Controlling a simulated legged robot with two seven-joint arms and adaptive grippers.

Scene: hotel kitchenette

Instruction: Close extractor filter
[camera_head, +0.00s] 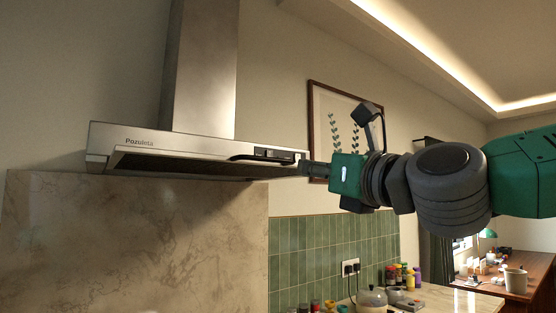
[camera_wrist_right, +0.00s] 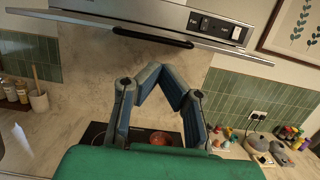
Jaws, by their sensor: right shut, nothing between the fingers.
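The steel extractor hood (camera_head: 190,145) hangs on the wall at the left of the head view. Its filter panel (camera_head: 160,163) shows along the underside, with a gap below the hood's front edge at the left; how far it is open is hard to tell. A dark handle bar (camera_head: 245,158) runs along the front. The handle also shows in the wrist view (camera_wrist_right: 150,37), above my fingers. My right gripper (camera_head: 306,168) is at the hood's right front corner in the head view, shut and empty. In the wrist view its fingers (camera_wrist_right: 163,70) meet below the handle, apart from it. My left gripper is out of view.
A cooktop (camera_wrist_right: 130,137) with a reddish pot (camera_wrist_right: 161,138) lies below. Jars and a kettle (camera_head: 371,298) stand on the counter at right. A framed picture (camera_head: 335,110) hangs on the wall behind my arm. The space below the hood is clear.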

